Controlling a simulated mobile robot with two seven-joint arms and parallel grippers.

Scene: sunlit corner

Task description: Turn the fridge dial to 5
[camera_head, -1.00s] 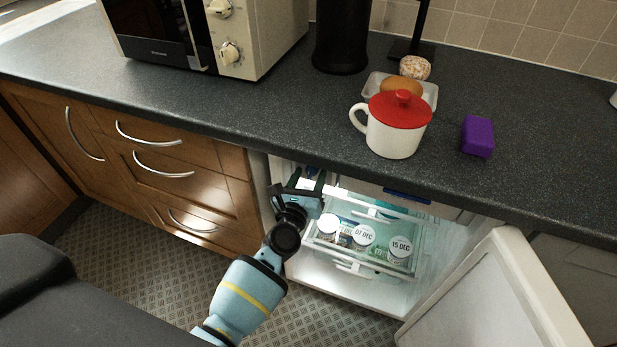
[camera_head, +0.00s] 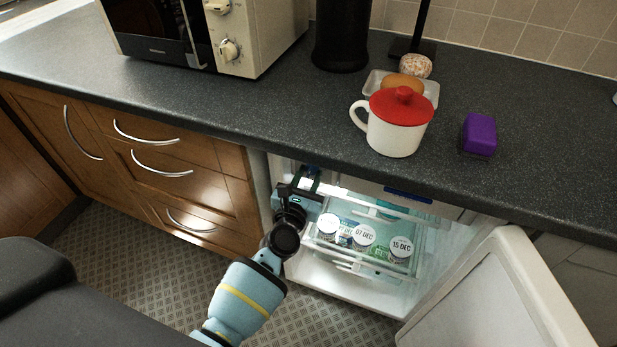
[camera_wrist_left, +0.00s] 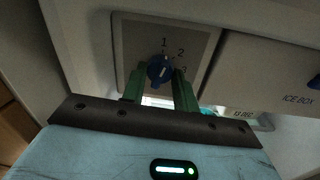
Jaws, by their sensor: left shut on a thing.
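The fridge dial (camera_wrist_left: 159,70) is a small blue knob on a grey panel (camera_wrist_left: 133,38) in the left wrist view. The numbers 1, 2 and 3 show above it and to its right; other numbers are hidden, and its exact setting is hard to tell. My left gripper (camera_wrist_left: 160,76) has its green fingers on either side of the dial, shut on it. In the head view my left gripper (camera_head: 300,186) reaches into the upper left of the open fridge (camera_head: 350,287), and the dial is hidden there. My right gripper is not in view.
The fridge door (camera_head: 490,300) stands open at the right. Dated round-lidded containers (camera_head: 364,236) sit in a clear drawer below. The countertop (camera_head: 270,120) overhangs the fridge and carries a red-lidded mug (camera_head: 392,135), a purple block (camera_head: 478,134) and a microwave (camera_head: 235,45).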

